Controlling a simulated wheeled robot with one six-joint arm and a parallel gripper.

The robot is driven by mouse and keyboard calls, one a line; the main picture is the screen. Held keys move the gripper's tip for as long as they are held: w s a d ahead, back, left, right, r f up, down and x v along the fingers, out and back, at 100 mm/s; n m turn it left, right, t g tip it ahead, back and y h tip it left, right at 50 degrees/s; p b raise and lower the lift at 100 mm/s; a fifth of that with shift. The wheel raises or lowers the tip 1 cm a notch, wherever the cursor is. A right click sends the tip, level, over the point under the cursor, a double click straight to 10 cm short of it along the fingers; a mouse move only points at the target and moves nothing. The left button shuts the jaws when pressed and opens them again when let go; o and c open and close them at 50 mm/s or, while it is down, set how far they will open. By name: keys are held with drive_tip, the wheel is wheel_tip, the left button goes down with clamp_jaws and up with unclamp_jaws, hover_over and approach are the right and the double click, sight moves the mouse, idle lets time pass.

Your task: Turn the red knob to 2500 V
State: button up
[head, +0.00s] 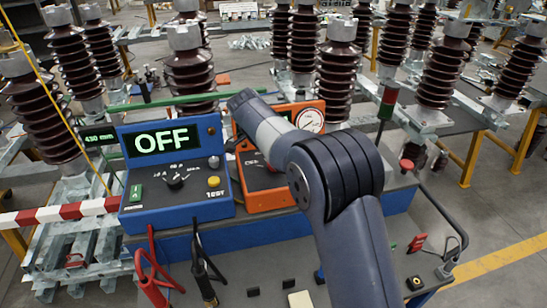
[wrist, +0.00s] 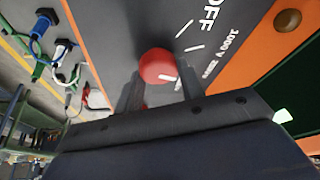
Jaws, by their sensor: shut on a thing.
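The red knob (wrist: 158,64) sits on the dark face of the orange instrument (wrist: 262,58) in the wrist view. My gripper (wrist: 161,82) has a finger on each side of the knob and is shut on it. A short white mark shows on the knob's lower right edge. White ticks and the labels OFF and 1000V lie to its right; a smaller label beside 1000V is too blurred to read.
A blue instrument (head: 178,208) reading OFF, with a black dial and a yellow button, stands left of the orange one. Red and black clamps (head: 150,268) lie in front. Brown insulators stand behind.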

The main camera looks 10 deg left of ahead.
idle(0.3)
drive_tip(key=o, duration=1)
drive_tip(key=v, duration=1)
drive_tip(key=shift+a+r+b, duration=0.15)
drive_tip(key=shift+r+b, duration=0.2)
drive_tip(key=shift+b, duration=0.1)
drive_tip(key=shift+s, duration=0.1)
drive_tip(key=p+x, duration=0.1)
drive_tip(key=x, duration=0.9)
drive_tip(key=shift+f, duration=0.25)
drive_tip(key=shift+d+f, duration=0.2)
